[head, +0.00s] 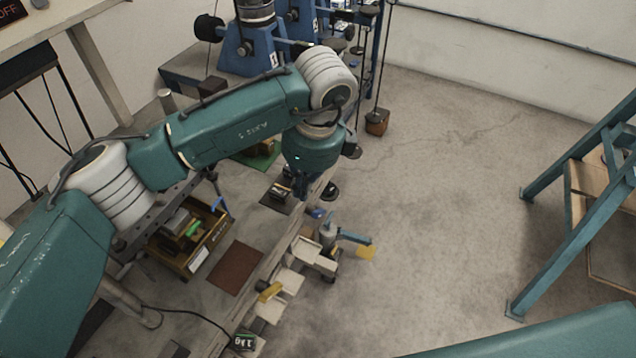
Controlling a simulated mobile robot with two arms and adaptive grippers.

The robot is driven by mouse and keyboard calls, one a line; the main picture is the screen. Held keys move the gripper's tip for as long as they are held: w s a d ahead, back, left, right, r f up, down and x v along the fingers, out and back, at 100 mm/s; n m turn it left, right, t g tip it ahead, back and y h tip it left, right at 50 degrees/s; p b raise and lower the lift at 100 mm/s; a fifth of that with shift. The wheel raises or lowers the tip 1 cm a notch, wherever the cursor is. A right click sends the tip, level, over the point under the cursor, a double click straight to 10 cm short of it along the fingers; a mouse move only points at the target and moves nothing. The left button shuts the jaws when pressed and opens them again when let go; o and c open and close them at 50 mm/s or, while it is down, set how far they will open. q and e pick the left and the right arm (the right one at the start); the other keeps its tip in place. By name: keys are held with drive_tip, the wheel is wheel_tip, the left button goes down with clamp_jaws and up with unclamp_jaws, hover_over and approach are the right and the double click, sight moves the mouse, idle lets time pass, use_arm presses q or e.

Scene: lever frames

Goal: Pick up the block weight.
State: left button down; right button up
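My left arm reaches across from the left, and its gripper (308,192) points down over the bench edge. Its fingers are dark and partly hidden under the teal wrist, so their opening is unclear. A small dark block with a pale top (280,192) lies on a dark mat just left of the gripper, apart from it in the picture. Another small dark block with white lettering (244,342) sits at the bottom edge. I cannot tell for sure which one is the block weight. My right gripper is out of view; only a teal arm part shows at bottom right.
A wooden tray (163,262) with several items and a brown mat (235,268) lie on the bench. A clamp-like device (328,232) and pale plates stand along its right edge. Blue stands (250,55) rise behind. A brown block (377,123) hangs beyond. Floor right is clear up to a teal frame (570,210).

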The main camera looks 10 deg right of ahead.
sight(278, 189)
use_arm(q)
drive_tip(key=w+a+p, duration=0.1)
drive_tip(key=w+a, duration=0.1)
drive_tip(key=w+a+p, duration=0.2)
drive_tip(key=shift+a+f, duration=0.1)
drive_tip(key=shift+a, duration=0.25)
drive_tip(key=shift+f+b, duration=0.5)
drive_tip(key=shift+f, duration=0.35)
drive_tip(key=shift+s, duration=0.1)
